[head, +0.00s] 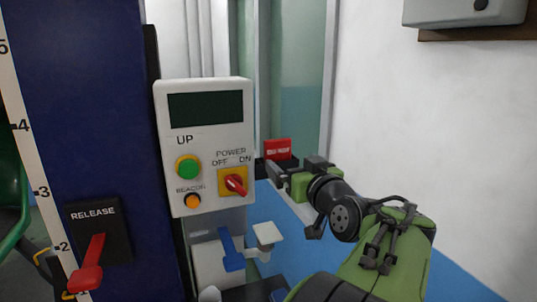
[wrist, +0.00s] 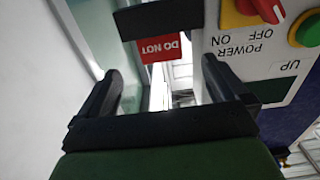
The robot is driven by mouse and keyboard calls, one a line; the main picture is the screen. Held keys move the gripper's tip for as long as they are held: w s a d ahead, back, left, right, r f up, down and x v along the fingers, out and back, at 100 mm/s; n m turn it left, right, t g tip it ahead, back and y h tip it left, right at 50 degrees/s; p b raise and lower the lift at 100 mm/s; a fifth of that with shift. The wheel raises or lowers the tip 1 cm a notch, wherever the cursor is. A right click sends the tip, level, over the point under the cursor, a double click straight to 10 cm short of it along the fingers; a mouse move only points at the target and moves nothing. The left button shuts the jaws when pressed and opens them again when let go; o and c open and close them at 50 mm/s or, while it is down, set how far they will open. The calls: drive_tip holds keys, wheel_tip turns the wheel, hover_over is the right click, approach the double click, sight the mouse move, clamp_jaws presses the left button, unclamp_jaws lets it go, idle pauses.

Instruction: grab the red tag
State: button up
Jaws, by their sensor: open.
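The red tag (head: 277,149) shows in the head view just right of the control box, above a dark bar, with small white lettering. In the wrist view the red tag (wrist: 164,48) appears upside down, reading "DO NOT", with the dark bar (wrist: 160,19) along its edge. My gripper (head: 268,172) is at the tag's lower side in the head view, partly overlapping the bar there. In the wrist view my gripper (wrist: 162,68) is open, one finger to each side of the tag's line. The tag looks a little beyond the fingertips; I cannot tell the exact gap.
The white control box (head: 205,145) with green and orange buttons and a red power switch (head: 235,184) is close on the left. A dark blue column (head: 85,110) bears a red release lever (head: 89,265). A white wall (head: 430,130) stands to the right.

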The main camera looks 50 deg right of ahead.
sight(279, 151)
drive_tip(key=p+x, duration=0.2)
drive_tip(key=x, duration=0.8)
drive_tip(key=shift+w+d, duration=0.2)
drive_tip(key=shift+d, duration=0.1)
drive_tip(key=shift+s+a, duration=0.1)
drive_tip(key=shift+a, duration=0.05)
drive_tip(key=shift+c, duration=0.3)
drive_tip(key=c, duration=0.9)
drive_tip(key=shift+r, duration=0.1)
